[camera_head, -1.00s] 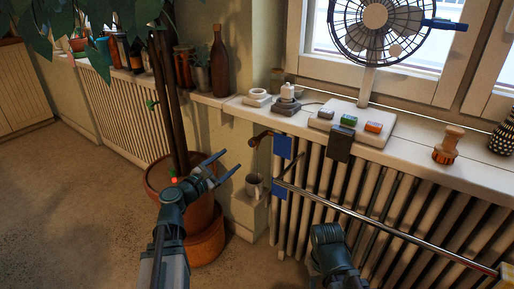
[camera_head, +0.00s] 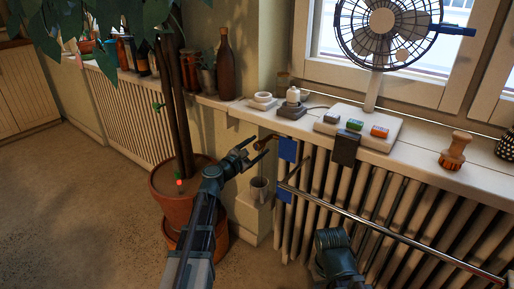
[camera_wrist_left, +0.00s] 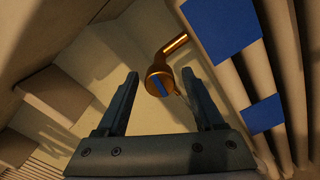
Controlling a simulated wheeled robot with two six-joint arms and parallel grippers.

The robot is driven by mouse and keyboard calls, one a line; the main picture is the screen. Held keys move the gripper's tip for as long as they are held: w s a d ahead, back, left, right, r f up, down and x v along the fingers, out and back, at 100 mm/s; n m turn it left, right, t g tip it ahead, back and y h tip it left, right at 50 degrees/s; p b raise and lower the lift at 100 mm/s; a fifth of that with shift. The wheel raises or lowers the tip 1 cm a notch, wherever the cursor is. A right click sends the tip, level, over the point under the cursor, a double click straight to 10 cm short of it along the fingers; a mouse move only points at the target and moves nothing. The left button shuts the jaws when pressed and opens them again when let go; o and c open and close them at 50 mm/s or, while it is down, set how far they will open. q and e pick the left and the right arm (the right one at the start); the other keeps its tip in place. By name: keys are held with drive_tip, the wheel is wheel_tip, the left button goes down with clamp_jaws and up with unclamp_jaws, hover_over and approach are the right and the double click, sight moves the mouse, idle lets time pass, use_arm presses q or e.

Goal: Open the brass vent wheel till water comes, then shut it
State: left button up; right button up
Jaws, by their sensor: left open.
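The brass vent wheel (camera_head: 259,146) sticks out from the left end of the radiator (camera_head: 312,190), beside blue patches. In the left wrist view the wheel (camera_wrist_left: 159,81) is a round brass knob with a blue bar on its face, on a bent brass pipe. My left gripper (camera_head: 256,152) is open. The wheel shows between and beyond its fingertips, and the fingers do not clasp it. A metal cup (camera_head: 259,188) stands on a pale ledge below the wheel. No water shows. The fingers of my right gripper cannot be made out; only a dark arm part shows at the bottom.
A potted plant (camera_head: 172,205) stands left of my left arm. A metal rod (camera_head: 400,233) runs across the radiator front. The sill above holds a fan (camera_head: 385,35), a bottle (camera_head: 226,70) and small items. Blue patches (camera_head: 287,149) mark the radiator end.

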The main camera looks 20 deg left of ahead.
use_arm(q)
clamp_jaws()
idle(0.3)
drive_tip(key=shift+m, duration=0.3)
drive_tip(key=m, duration=0.3)
drive_tip(key=shift+m, duration=0.4)
drive_tip(key=m, duration=0.3)
drive_tip(key=shift+m, duration=0.3)
drive_tip(key=m, duration=0.4)
drive_tip(key=shift+r, duration=0.1)
drive_tip(key=shift+m, duration=2.2)
